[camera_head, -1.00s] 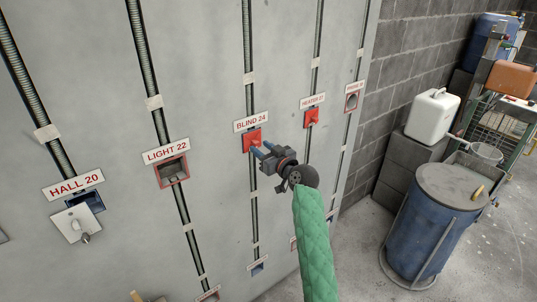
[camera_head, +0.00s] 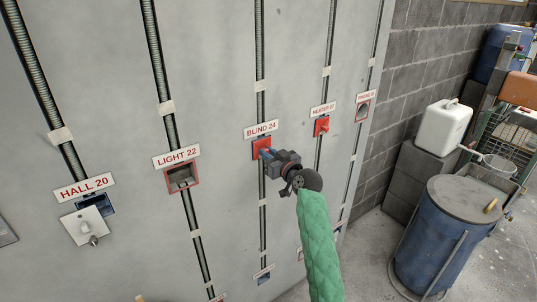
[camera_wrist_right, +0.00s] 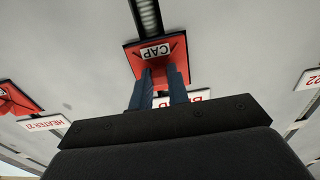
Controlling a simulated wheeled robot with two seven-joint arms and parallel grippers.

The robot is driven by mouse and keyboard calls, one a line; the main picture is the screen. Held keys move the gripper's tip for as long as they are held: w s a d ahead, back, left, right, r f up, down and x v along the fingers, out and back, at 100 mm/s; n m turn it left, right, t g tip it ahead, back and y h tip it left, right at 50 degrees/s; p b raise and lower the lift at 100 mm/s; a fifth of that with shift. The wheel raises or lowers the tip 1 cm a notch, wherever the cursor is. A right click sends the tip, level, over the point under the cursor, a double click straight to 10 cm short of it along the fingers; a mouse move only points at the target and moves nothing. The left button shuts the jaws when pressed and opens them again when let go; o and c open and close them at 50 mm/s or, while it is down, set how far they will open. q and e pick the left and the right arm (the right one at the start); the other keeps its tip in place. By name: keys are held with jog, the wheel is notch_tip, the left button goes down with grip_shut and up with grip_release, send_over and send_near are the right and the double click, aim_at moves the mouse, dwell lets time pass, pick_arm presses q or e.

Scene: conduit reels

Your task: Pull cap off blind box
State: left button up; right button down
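The blind box is the red-framed box (camera_head: 257,150) under the "BLIND 24" label (camera_head: 261,130) on the grey wall. Its red cap, marked "CAP" (camera_wrist_right: 155,51), covers the box in the right wrist view. My right gripper (camera_head: 264,154) is at the cap, its two blue fingers (camera_wrist_right: 164,78) reaching its face, one on each side of the cap's middle. A narrow gap shows between the fingers. Whether they press on the cap's grip or only stand around it, I cannot tell. My left gripper is not in view.
The heater box (camera_head: 321,126) to the right also has a red cap. The light box (camera_head: 181,177) is open; a metal plate (camera_head: 84,226) hangs at the hall box. A blue drum (camera_head: 440,235) and white canister (camera_head: 443,127) stand at the right.

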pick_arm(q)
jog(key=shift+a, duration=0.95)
pick_arm(e)
jog(key=shift+s+d, duration=0.25)
jog(key=shift+s, duration=0.05)
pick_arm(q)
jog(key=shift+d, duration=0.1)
pick_arm(e)
jog(key=shift+s+d, duration=0.25)
jog(key=shift+s, duration=0.2)
